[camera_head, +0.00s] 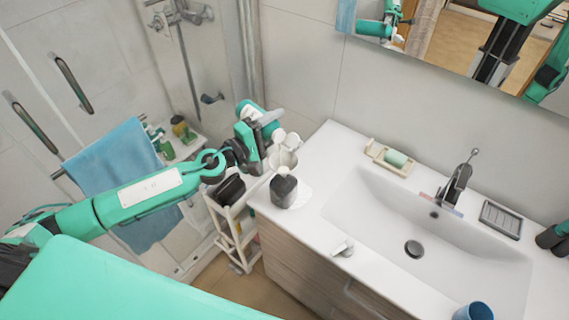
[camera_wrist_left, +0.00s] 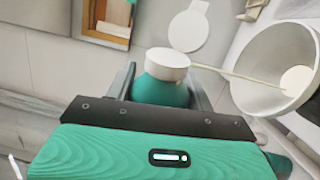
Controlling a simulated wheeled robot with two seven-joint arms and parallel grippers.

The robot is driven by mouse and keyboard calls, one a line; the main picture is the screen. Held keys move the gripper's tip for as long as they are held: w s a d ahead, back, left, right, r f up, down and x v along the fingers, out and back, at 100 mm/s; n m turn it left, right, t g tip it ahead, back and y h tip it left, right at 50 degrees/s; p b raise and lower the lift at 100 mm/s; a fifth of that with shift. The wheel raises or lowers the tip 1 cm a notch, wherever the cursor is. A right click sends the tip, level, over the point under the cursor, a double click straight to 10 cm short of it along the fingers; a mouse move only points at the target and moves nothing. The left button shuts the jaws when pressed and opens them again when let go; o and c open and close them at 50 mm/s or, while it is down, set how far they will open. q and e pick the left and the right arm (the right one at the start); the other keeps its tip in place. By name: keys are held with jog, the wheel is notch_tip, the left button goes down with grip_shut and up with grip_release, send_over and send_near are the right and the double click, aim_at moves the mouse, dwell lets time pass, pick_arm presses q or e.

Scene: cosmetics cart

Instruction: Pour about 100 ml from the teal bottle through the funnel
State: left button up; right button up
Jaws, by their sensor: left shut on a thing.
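My left gripper (camera_head: 264,128) is above the back left corner of the counter. In the left wrist view its fingers (camera_wrist_left: 165,88) are shut around the teal bottle (camera_wrist_left: 160,90), which has a white top (camera_wrist_left: 167,62). The gripper hides the bottle's lower part. A white flared vessel, apparently the funnel (camera_head: 284,158), is below and right of the gripper, by a dark container (camera_head: 283,191) on the counter. A wide white opening shows to the right of the bottle in the left wrist view (camera_wrist_left: 275,70), apart from it. My right gripper is not in view.
A white sink (camera_head: 430,225) fills the counter's middle. A soap dish (camera_head: 390,158), faucet (camera_head: 458,182) and blue cup (camera_head: 474,311) stand around it. A white cart (camera_head: 233,222) is left of the counter. A blue towel (camera_head: 118,165) hangs further left.

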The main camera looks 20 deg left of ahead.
pick_arm(q)
jog(key=shift+f+n, duration=0.35)
jog(key=shift+n, duration=0.15)
jog(key=shift+w+a+f+n+b, duration=0.3)
jog(key=shift+a+n+b, duration=0.15)
jog(key=shift+n+b, duration=0.4)
jog(key=shift+r+n+p, duration=0.6)
jog(key=shift+n+p, duration=0.05)
jog(key=shift+p, duration=0.1)
jog(key=shift+n, duration=0.5)
